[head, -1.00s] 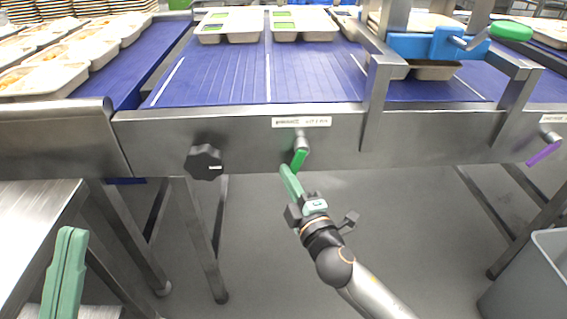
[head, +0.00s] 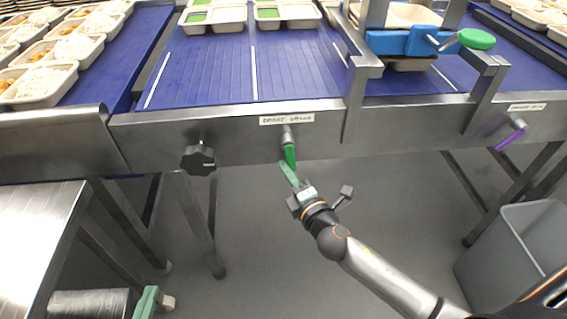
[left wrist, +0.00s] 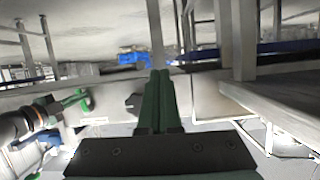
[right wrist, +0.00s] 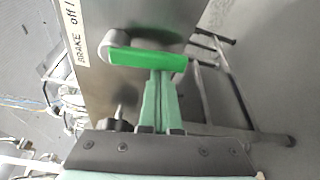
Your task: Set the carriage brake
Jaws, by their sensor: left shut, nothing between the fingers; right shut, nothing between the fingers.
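The green brake lever (head: 290,156) hangs from a metal pivot on the front rail, below a white label (head: 287,119). It points down, its lower end leaning slightly right. My right gripper (head: 283,168) is shut and empty, its green fingertips beside the lever's lower end, on the left. In the right wrist view the fingertips (right wrist: 158,74) meet the edge of the green lever (right wrist: 145,60); whether they touch is unclear. The label there (right wrist: 70,30) reads "BRAKE off/", the rest cut off. My left gripper (head: 146,300) is shut and empty, low at the left; its fingers fill the left wrist view's middle (left wrist: 160,75).
A black knob (head: 199,160) sits left of the lever, a purple lever (head: 511,136) far right. A blue clamp (head: 410,42) with a green-handled crank (head: 476,39) is above. A grey bin (head: 522,240) stands right, a steel table (head: 35,225) left. Food trays (head: 214,18) lie on the belt.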

